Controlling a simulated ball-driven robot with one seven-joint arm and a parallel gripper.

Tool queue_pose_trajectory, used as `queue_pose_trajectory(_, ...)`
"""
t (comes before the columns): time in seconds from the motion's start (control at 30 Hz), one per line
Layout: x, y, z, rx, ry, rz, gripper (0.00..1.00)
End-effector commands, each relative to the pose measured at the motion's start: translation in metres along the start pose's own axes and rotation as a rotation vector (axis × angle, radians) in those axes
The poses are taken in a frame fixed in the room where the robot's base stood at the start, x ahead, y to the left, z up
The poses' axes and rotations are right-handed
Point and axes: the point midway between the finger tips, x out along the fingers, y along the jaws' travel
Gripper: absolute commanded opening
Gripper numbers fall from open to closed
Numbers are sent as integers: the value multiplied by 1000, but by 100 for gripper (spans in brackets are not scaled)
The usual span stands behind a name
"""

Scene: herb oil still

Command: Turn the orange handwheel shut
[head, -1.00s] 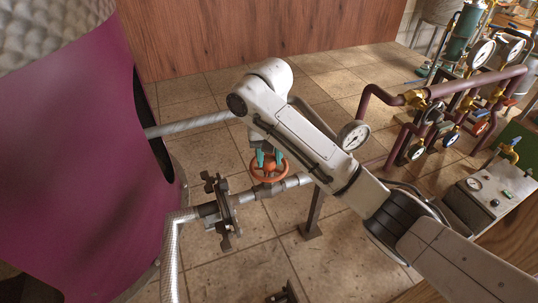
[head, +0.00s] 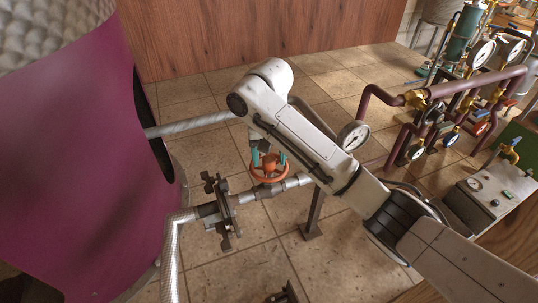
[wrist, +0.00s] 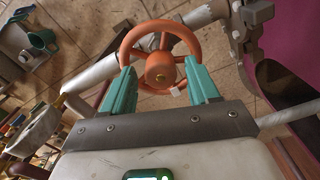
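The orange handwheel (head: 268,168) sits on a metal pipe in the middle of the head view. In the wrist view the handwheel (wrist: 160,28) faces me, with its hub between my two teal fingers and a small pale tag near its lower right. My gripper (head: 268,158) points down at the wheel from above. Its fingers (wrist: 159,66) are spread apart, one on each side of the hub, overlapping the rim in the picture. I cannot tell whether they touch the rim. Part of the wheel is hidden behind the fingers.
A large magenta vessel (head: 75,170) stands at the left. A dark clamped flange (head: 222,210) is on the pipe left of the wheel. A round gauge (head: 353,135) stands just beyond my arm. Purple pipes (head: 470,88) with gauges fill the right. The tiled floor (head: 250,260) shows below.

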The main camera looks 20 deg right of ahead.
Motion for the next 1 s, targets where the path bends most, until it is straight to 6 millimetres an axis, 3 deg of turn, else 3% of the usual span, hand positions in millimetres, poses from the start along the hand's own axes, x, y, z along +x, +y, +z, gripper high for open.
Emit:
queue_pose_trajectory(0.37,-6,0,-1,-1,3,-1,63)
queue_pose_trajectory(1.0,-99,0,-1,0,2,1,63)
